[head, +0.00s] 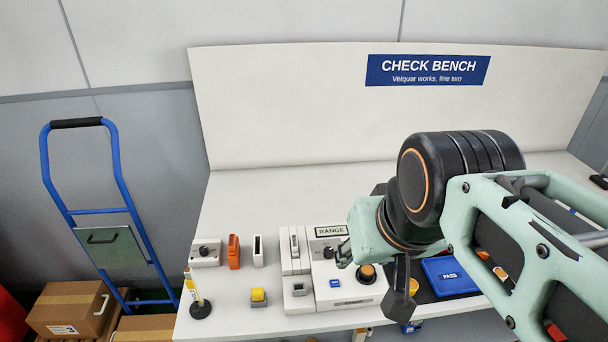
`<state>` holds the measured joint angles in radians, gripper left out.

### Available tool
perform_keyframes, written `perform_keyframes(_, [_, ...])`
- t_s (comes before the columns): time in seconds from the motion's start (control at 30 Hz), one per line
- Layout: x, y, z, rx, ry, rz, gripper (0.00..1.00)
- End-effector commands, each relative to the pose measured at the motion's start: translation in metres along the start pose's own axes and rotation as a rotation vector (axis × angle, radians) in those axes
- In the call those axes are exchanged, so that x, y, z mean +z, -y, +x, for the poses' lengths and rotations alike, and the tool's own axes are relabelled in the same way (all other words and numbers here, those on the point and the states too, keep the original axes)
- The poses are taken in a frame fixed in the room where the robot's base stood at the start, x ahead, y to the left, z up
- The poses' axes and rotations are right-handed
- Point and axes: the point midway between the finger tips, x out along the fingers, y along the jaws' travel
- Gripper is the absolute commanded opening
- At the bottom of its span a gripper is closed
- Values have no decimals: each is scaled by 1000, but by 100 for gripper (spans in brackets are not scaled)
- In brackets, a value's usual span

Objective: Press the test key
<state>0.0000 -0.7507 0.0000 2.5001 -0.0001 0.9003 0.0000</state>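A white control box (328,299) on the bench carries a small blue key (335,283), a dark knob (328,252) under a RANGE label and an orange-and-black round knob (367,272). A small grey key (299,289) sits in the box's left section. No readable label tells which one is the test key. My gripper (343,254) is above and beside the box's right rear part, seen largely from behind. My wrist hides part of the box there. I cannot see its fingers well enough to tell whether they are open or shut.
A yellow button on a grey base (258,296) and a yellow post on a black foot (198,301) stand left of the box. An orange block (234,251) is behind them. A blue PASS tray (450,276) lies right. The bench (260,195) is clear at the back.

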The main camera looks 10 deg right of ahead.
Motion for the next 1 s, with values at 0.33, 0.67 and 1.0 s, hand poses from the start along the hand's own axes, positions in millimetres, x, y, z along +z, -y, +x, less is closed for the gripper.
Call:
perform_keyframes(0.33, [0,0,0,0,0,0,8])
perform_keyframes(0.67, [0,0,0,0,0,0,0])
perform_keyframes(1.0, [0,0,0,0,0,0,0])
